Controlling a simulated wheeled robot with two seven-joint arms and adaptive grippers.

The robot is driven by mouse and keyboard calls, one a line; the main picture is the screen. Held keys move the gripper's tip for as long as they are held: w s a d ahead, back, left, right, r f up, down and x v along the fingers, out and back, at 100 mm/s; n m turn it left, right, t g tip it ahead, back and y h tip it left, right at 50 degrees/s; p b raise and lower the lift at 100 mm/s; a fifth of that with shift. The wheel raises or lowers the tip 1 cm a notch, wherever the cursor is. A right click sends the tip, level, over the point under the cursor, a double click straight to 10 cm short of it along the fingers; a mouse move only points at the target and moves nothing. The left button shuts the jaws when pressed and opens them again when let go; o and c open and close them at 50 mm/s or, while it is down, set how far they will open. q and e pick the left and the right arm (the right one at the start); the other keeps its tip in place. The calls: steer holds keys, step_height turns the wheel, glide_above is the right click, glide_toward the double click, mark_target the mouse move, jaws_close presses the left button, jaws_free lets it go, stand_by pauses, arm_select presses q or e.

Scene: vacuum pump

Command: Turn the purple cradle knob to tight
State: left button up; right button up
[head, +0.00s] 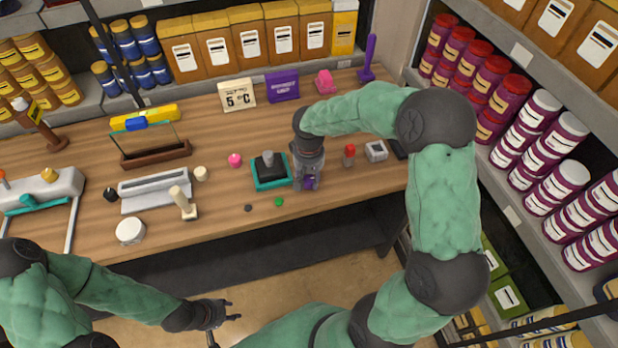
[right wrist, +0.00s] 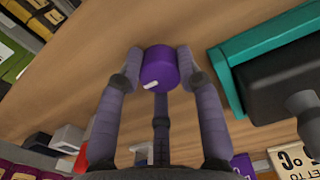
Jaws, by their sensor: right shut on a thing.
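The purple knob (right wrist: 158,66) sits between the fingertips of my right gripper (right wrist: 158,70) in the right wrist view. It is a short round cylinder with a white pointer mark on its near side, pointing to the lower left. The fingers are shut on it. In the head view my right gripper (head: 308,182) reaches down to the table's front part, and a bit of the purple knob (head: 310,181) shows among its fingers. What the knob is mounted on is hidden by the gripper. My left gripper (head: 232,311) is open and empty, in front of the table and away from the knob.
A teal tray with a black block (head: 270,168) stands close to the left of my right gripper. A green disc (head: 279,202) lies near the table's front edge. Shelves line the right side.

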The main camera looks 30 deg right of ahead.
mark_target(309, 179)
steer(key=o, duration=1.1)
steer(key=shift+o, duration=0.2)
steer(key=shift+r, duration=0.1)
step_height(309, 179, up, 12)
steer(key=shift+f, duration=0.2)
